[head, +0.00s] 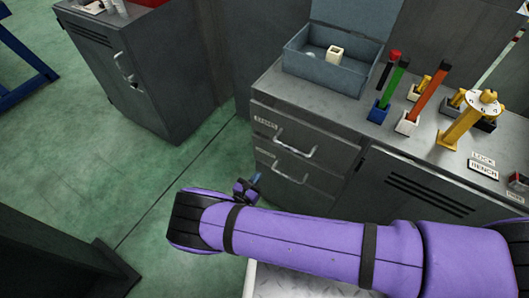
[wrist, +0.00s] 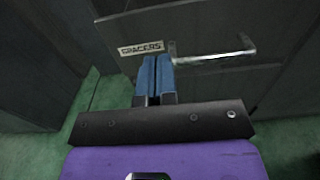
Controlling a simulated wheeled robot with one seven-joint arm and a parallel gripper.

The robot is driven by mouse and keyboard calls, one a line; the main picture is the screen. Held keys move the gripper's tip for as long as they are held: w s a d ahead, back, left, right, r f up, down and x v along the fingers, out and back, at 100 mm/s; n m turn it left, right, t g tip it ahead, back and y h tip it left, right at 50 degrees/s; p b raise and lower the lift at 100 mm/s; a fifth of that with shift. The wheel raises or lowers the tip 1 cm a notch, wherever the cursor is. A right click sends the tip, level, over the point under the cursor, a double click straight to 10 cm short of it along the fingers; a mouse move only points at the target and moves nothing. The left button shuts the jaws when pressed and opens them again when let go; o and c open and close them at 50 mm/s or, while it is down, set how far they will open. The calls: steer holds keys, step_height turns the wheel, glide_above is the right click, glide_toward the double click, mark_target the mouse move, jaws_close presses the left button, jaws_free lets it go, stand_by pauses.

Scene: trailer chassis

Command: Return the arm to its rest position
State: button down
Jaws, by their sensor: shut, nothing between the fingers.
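My purple arm reaches across the lower right of the head view, in front of the grey workbench. My gripper (head: 256,179) shows only in small part there, beyond the arm's dark wrist end. In the wrist view its two blue fingers (wrist: 155,75) lie together, shut with nothing between them. They point toward a drawer front labelled SPACERS (wrist: 141,48) with a metal bar handle (wrist: 213,57). The fingertips appear just below the label and left of the handle. I cannot tell how far they are from the drawer.
The bench (head: 276,80) carries an open blue-grey box (head: 318,72) with a pale block inside, coloured upright tools in holders and a yellow fixture (head: 467,122). A dark cabinet (head: 150,70) stands at the upper left. Green floor (head: 70,160) between is clear.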

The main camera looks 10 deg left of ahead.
steer(key=w+d+r+m+g+h, duration=0.2)
steer(key=w+r+m+g, duration=0.25)
steer(key=r, duration=0.65)
steer(key=w+d+r+m+g+h, duration=0.2)
steer(key=w+r+m+g+h, duration=0.25)
steer(key=r, duration=0.65)
steer(key=w+d+r+m+g+y, duration=0.1)
steer(key=d+r+m+g+y, duration=0.15)
steer(key=d+r, duration=0.4)
steer(key=d+r+m+g+y, duration=0.15)
steer(key=d+r+m, duration=0.25)
steer(key=r, duration=0.6)
steer(key=w+d+r+m+g+y, duration=0.1)
steer(key=d+r+m+g+y, duration=0.1)
steer(key=d+r+m, duration=0.45)
steer(key=s+d+r+m+y, duration=0.2)
steer(key=s+d+r, duration=0.3)
steer(key=d+r, duration=0.3)
steer(key=s+d+r+m+y, duration=0.25)
steer(key=s+d+r, duration=0.3)
steer(key=r, duration=0.45)
steer(key=s+d+r+m+t+y, duration=0.1)
steer(key=s+d+r+m+t, duration=0.1)
steer(key=s, duration=0.7)
steer(key=s+d+r+m+t+y, duration=0.1)
steer(key=s+d+r+m+y, duration=0.1)
steer(key=s, duration=0.6)
steer(key=shift+s+d+r+m+t, duration=0.35)
steer(key=shift+d+r+m+t, duration=0.1)
steer(key=shift+d+r, duration=0.45)
